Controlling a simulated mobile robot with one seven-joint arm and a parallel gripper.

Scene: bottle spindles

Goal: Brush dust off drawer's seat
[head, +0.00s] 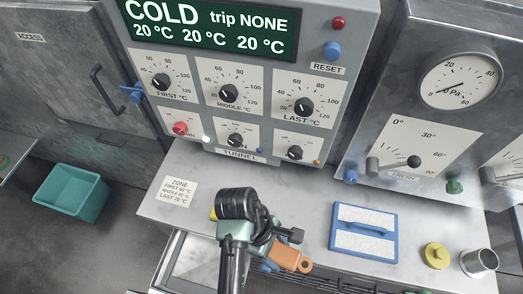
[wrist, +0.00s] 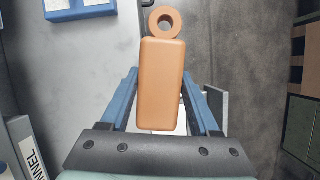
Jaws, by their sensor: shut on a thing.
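My gripper (head: 272,264) is over the front edge of the grey counter, shut on an orange-brown handle (head: 292,258) with a ring at its end. In the wrist view the handle (wrist: 162,85) lies between my blue fingers (wrist: 160,100), with its ring pointing to the top of the picture. Bristles are not visible, so I cannot tell what the handle's other end looks like. A drawer (head: 193,258) shows open below the counter's front, partly behind my arm. Its seat and any dust on it cannot be made out.
A blue tray with two white pads (head: 363,232) lies on the counter (head: 160,212) to the right. A yellow knobbed piece (head: 436,255) and a metal cup (head: 479,262) stand further right. The control panel (head: 235,85) rises behind. A teal bin (head: 72,193) sits at the left.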

